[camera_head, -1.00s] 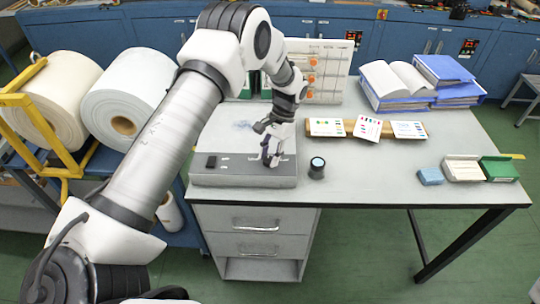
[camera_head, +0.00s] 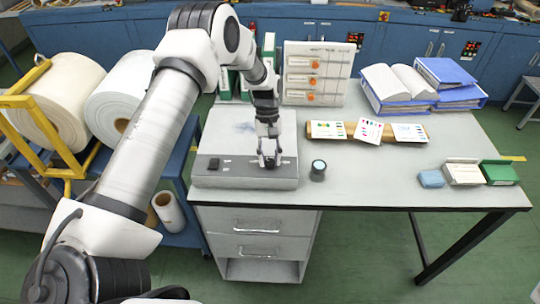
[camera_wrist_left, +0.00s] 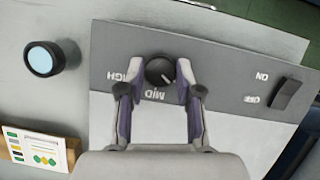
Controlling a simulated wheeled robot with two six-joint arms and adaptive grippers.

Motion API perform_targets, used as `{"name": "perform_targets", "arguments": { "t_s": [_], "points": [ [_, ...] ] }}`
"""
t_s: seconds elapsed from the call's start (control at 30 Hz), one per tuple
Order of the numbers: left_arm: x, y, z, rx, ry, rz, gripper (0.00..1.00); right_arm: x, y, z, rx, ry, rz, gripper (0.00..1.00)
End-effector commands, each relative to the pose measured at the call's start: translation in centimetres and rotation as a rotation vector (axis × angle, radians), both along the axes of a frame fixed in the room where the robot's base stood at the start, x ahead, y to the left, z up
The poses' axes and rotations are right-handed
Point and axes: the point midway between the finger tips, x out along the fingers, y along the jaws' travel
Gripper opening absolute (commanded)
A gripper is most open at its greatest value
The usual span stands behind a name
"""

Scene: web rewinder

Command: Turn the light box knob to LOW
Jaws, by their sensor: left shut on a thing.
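The light box (camera_head: 228,183) is a low grey box at the table's front left, with a pale top panel. Its round dark knob (camera_wrist_left: 159,71) shows in the left wrist view, with a white pointer line slanting to the lower right, between the MID mark and the right finger. MID is below the knob and HIGH is partly covered at left. The LOW mark is not visible. My left gripper (camera_head: 269,161) points down over the box front and is shut on the knob, one finger on each side (camera_wrist_left: 159,82). My right gripper is not in view.
A black ON/OFF switch (camera_head: 213,163) sits on the box's left end. A dark cylinder with a light blue top (camera_head: 318,169) stands just right of the box. Colour cards (camera_head: 368,131) and a panel with orange knobs (camera_head: 316,75) are behind. The table's front middle is clear.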

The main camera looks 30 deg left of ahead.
Motion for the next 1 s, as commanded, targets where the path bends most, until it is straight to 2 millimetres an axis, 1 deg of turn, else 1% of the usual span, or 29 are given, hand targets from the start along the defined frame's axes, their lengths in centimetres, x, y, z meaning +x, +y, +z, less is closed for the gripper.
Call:
{"name": "perform_targets", "arguments": {
  "t_s": [0.1, 0.3, 0.77, 0.8, 0.83, 0.87, 1.0],
  "points": [
    [-0.21, 0.03, -0.17, 0.0, 0.005, 0.054, 0.0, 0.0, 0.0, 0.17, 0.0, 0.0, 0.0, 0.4],
    [-0.25, 0.03, -0.2, 0.0, 0.005, 0.107, 0.0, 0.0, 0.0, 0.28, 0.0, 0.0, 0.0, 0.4],
    [-0.22, 0.05, -0.22, 0.0, 0.004, 0.12, 0.0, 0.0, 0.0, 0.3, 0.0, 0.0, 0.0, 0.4],
    [-0.21, 0.05, -0.21, 0.0, 0.004, 0.12, 0.45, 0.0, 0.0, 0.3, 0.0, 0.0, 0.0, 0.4],
    [-0.21, 0.06, -0.2, 0.0, 0.004, 0.12, 0.56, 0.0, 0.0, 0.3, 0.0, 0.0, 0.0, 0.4],
    [-0.19, 0.06, -0.18, 0.001, 0.004, 0.12, 0.6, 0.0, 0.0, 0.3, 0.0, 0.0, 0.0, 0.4],
    [-0.14, 0.06, -0.1, 0.001, 0.002, 0.119, 0.6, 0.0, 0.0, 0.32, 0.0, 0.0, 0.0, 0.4]
  ]
}}
